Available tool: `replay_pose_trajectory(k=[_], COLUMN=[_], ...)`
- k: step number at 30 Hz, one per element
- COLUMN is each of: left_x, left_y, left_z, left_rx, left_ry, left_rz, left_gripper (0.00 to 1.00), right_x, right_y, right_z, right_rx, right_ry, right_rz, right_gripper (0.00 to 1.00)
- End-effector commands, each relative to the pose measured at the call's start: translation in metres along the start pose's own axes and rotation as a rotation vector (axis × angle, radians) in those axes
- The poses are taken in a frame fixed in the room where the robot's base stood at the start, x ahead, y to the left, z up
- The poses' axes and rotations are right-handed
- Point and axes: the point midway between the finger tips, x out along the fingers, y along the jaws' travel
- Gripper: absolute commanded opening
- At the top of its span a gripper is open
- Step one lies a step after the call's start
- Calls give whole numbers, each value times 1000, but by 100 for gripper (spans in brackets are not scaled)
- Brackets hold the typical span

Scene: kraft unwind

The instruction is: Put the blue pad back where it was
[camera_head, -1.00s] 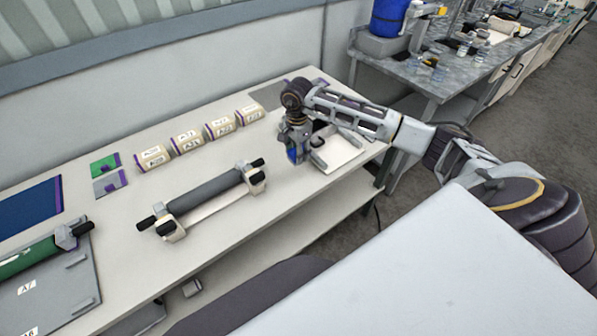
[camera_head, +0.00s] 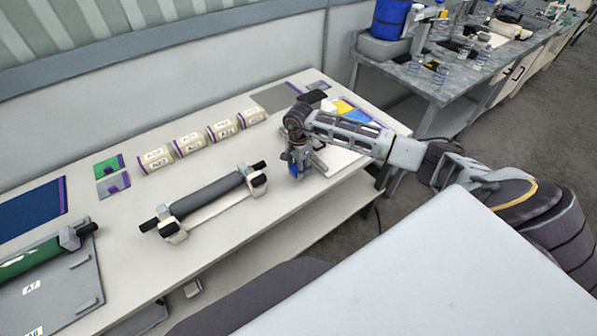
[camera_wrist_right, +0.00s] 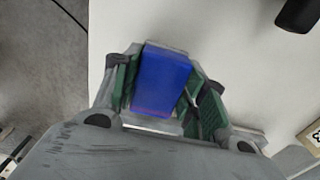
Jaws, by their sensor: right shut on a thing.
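The blue pad (camera_wrist_right: 163,82) is a small block seen between the fingers of my right gripper (camera_wrist_right: 165,95) in the right wrist view. The fingers are closed on its two sides. In the head view the right gripper (camera_head: 296,164) points down near the front edge of the table, with a bit of the blue pad (camera_head: 293,170) showing at its lower end. I cannot tell whether the pad touches the table. My left gripper is not in view.
A pale tray (camera_head: 335,161) lies right of the gripper, partly behind my arm, with yellow (camera_head: 343,106) and blue patches beyond it. A dark roller on a stand (camera_head: 207,194) lies to the left. Several labelled rolls (camera_head: 190,142) line the back. The table between is clear.

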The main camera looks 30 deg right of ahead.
Motion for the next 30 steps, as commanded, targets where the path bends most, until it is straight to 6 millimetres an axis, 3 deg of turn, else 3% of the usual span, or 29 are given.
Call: replay_pose_trajectory(k=[8,23,24,28,30], left_x=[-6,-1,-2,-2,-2], left_y=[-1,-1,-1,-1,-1], left_z=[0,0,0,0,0], left_rx=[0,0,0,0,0], left_ry=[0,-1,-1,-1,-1], left_rz=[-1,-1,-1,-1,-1], left_gripper=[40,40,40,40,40], right_x=[25,30,30,30,30], right_y=[0,0,0,0,0], right_z=[0,0,0,0,0], right_rx=[1,0,0,0,0], right_ry=[0,1,0,0,0], right_rz=[1,0,0,0,0], right_gripper=[23,23,48,64,64])
